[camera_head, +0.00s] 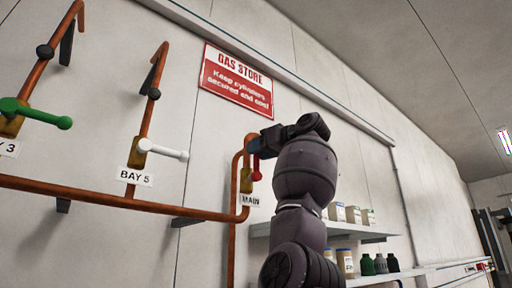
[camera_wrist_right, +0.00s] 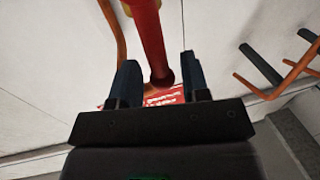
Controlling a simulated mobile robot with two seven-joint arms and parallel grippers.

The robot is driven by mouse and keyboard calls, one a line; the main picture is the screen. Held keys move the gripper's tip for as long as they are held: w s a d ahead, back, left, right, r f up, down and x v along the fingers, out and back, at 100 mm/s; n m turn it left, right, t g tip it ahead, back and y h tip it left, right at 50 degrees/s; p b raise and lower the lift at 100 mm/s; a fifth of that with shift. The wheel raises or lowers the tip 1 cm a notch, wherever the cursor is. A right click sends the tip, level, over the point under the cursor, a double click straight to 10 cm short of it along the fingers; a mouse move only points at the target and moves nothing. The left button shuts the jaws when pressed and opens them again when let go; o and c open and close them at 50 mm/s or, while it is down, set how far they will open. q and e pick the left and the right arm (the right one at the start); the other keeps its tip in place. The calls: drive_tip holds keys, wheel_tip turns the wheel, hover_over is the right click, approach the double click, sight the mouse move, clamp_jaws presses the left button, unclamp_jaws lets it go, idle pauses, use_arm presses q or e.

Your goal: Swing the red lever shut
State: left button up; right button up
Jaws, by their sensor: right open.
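The red lever (camera_head: 257,170) is on the copper pipe above the MAIN label, partly hidden behind my right gripper (camera_head: 258,147). In the right wrist view the red lever (camera_wrist_right: 150,38) comes down from the top edge and its rounded end lies between the two dark fingers of my right gripper (camera_wrist_right: 160,75). The fingers are open, with a gap visible on each side of the lever. Whether either finger touches it cannot be told. My left gripper is not in view.
A green lever (camera_head: 40,115) and a white lever (camera_head: 163,150) are on pipes to the left, the white one above the BAY 5 label (camera_head: 135,177). A red GAS STORE sign (camera_head: 237,82) hangs above. A shelf (camera_head: 345,230) with boxes is at the right, bottles below it.

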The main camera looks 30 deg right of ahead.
drive_tip(key=shift+w+a, duration=0.2)
drive_tip(key=shift+w, duration=0.4)
drive_tip(key=shift+c, duration=0.3)
clamp_jaws()
drive_tip(key=shift+s, duration=0.1)
